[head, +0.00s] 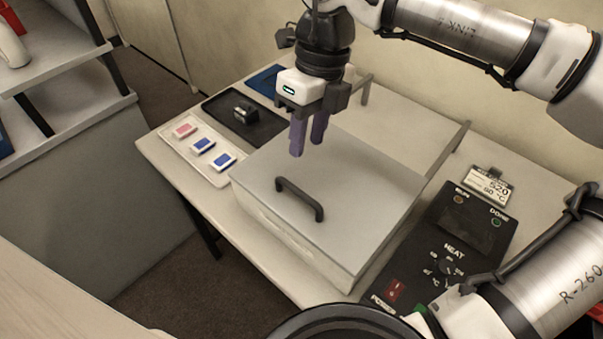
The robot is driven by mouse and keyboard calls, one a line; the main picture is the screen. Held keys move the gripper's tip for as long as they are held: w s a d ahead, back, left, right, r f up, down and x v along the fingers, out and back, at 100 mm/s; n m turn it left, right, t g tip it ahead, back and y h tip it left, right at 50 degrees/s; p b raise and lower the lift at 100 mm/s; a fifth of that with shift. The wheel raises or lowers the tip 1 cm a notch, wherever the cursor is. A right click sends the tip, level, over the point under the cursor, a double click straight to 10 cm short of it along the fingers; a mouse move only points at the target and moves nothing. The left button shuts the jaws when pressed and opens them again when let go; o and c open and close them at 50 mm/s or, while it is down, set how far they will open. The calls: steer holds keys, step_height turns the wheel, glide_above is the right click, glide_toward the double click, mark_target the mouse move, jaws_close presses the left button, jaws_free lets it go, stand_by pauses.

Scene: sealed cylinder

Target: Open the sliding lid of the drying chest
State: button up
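The drying chest (290,240) is a pale box on the table. Its flat grey sliding lid (370,195) covers the top visible to me, and I see no gap at the front edge. A dark bar handle (300,198) stands on the lid near its front edge. My gripper (307,149) points down above the lid, behind the handle in the picture and apart from it. Its two purple fingers have a gap between them and hold nothing. Rails (448,150) run back from the chest; part of the far area is hidden behind my gripper.
A control panel (440,245) with a knob and red switch (394,291) lies right of the chest, a small display (487,186) behind it. Left are a pale tray (178,153) with three small blocks and a black tray (268,130) with a dark object. Shelves (70,100) stand far left.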

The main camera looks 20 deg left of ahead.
mark_target(298, 189)
steer(key=f, duration=0.3)
steer(key=s+f+p, duration=0.1)
steer(key=f, duration=0.6)
steer(key=shift+s+a, duration=0.35)
steer(key=shift+s, duration=0.05)
jaws_close()
